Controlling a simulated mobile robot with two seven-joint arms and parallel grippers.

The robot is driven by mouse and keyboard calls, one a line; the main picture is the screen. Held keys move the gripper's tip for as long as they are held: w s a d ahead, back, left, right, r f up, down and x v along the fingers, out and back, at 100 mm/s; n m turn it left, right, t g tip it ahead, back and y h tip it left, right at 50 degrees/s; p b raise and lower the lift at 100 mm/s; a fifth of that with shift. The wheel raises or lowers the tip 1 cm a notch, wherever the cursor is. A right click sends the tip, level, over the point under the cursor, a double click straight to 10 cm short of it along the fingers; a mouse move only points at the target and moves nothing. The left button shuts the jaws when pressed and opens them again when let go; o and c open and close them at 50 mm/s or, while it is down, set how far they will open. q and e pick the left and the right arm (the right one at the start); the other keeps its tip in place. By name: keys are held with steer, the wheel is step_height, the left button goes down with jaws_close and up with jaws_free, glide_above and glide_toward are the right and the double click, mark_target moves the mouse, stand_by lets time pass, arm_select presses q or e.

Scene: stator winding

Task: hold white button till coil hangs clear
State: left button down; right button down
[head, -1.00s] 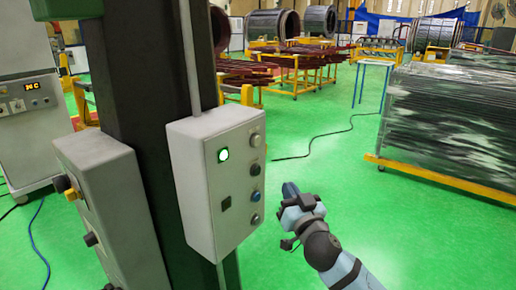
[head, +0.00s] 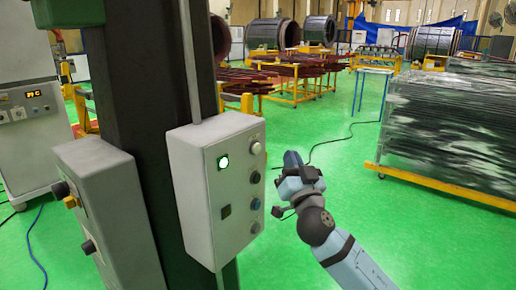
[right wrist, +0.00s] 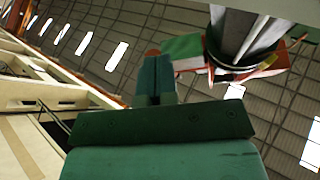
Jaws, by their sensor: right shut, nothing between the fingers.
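A grey control box (head: 205,190) is fixed to a dark column. A pale whitish button (head: 256,148) tops the column of buttons on its right-hand face, with darker and blue ones below. A lit white-green lamp (head: 223,162) is on the same face. My right gripper (head: 291,159) is shut and empty, right of the box at about the height of the pale button and apart from it in the picture. Its closed fingers (right wrist: 155,75) point up in the right wrist view. My left gripper is not in view. I cannot make out a hanging coil.
A second grey box (head: 110,195) with knobs juts out at the left. A stack of dark bars (head: 450,130) on a yellow frame stands at the right. Orange carts and large rings are farther back. Green floor is free between; a black cable lies on it.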

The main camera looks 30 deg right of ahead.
mark_target(256, 149)
steer(key=w+a, duration=0.2)
steer(key=w, duration=0.3)
steer(key=shift+w+a+b, duration=0.2)
steer(key=shift+w+b, duration=0.15)
stand_by(0.4)
steer(key=shift+w, duration=0.1)
stand_by(1.3)
steer(key=shift+w+a+b, duration=0.2)
steer(key=shift+w+b, duration=0.1)
steer(key=shift+b, duration=0.1)
